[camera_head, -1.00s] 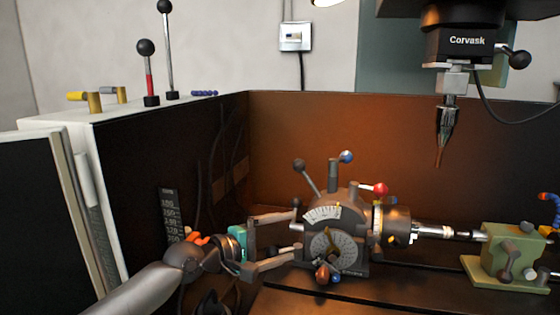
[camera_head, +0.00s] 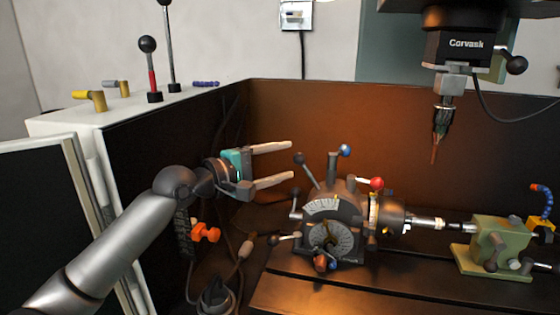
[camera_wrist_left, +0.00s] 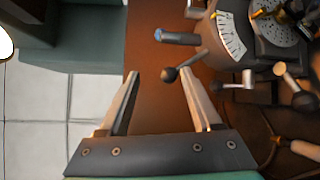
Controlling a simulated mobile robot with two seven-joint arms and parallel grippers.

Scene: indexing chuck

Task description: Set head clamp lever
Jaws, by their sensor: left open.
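The indexing head (camera_head: 338,212) is a dark body with graduated dials and several ball-ended levers. A black-ball lever (camera_head: 299,159) leans up and left from its top. A blue-ball lever (camera_head: 344,151) stands upright behind, and a red-ball lever (camera_head: 376,184) is on the right. No label shows which one is the head clamp lever. My left gripper (camera_head: 291,160) is open and empty, its fingertips close to the black ball. In the left wrist view the black ball (camera_wrist_left: 170,74) appears between the fingertips (camera_wrist_left: 160,72), nearer the right finger; contact cannot be told. My right gripper is not in view.
A small handle (camera_head: 274,240) sticks out low on the head's left side. The chuck (camera_head: 390,215) and green tailstock (camera_head: 497,245) lie to the right. The spindle (camera_head: 440,120) hangs above right. A dark enclosure wall (camera_head: 150,160) is on the left.

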